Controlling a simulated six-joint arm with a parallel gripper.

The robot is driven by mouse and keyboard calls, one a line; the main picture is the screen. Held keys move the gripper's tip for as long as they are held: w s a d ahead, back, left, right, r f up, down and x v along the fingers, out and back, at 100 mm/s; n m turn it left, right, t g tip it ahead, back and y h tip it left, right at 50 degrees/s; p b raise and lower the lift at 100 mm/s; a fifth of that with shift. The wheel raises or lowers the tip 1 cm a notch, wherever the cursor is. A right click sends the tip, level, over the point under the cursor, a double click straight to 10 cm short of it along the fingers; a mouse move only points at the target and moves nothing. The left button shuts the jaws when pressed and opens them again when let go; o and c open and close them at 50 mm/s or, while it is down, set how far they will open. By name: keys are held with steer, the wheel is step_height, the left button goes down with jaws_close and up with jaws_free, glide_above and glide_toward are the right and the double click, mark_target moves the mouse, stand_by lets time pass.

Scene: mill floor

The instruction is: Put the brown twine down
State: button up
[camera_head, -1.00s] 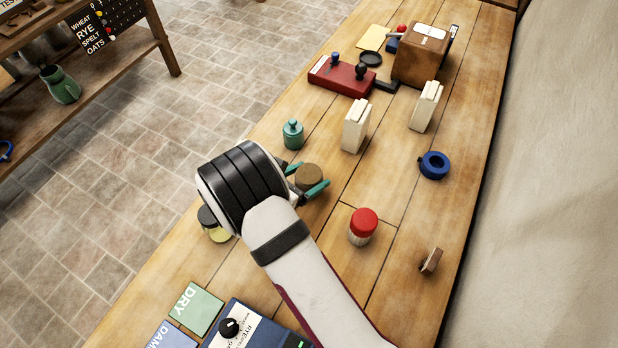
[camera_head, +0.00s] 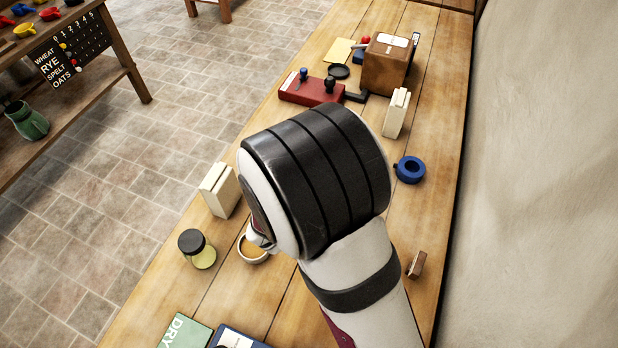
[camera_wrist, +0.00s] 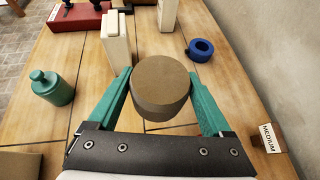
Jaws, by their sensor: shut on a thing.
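The brown twine (camera_wrist: 161,86), a squat round brown roll, is in the middle of the wrist view between the two teal fingers of my gripper (camera_wrist: 160,95). The gripper is shut on it, with one finger against each side. The twine looks upright, with its flat top towards the camera, and appears to be above the wooden table (camera_wrist: 62,117). How far its underside is from the table is hidden. In the head view my wrist covers both the fingers and the twine.
In the wrist view, a teal weight (camera_wrist: 52,87) stands left, a white packet (camera_wrist: 115,42) ahead, blue tape (camera_wrist: 201,50) beyond right, and a "MEDIUM" tag (camera_wrist: 268,137) right. In the head view, a black-lidded jar (camera_head: 197,249) and a round dish (camera_head: 252,246) stand near my wrist.

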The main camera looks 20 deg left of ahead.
steer(key=shift+w+d+r, duration=0.1)
steer(key=shift+d+r, duration=0.3)
steer(key=shift+d, duration=0.15)
steer(key=shift+w+d, duration=0.15)
steer(key=shift+d, duration=0.05)
steer(key=w+d+m+g+h, duration=0.2)
steer(key=d+m+h, duration=0.2)
steer(key=d, duration=0.3)
steer(key=w+d+m+g+h, duration=0.25)
steer(key=d+m+h, duration=0.2)
steer(key=d, duration=0.25)
steer(key=shift+m+g+y, duration=0.35)
steer(key=shift+g, duration=0.1)
step_height(320, 180, down, 11)
steer(key=shift+s+d+r, duration=0.1)
steer(key=shift+s, duration=0.05)
steer(key=o, duration=1.2)
steer(key=shift+o, duration=0.2)
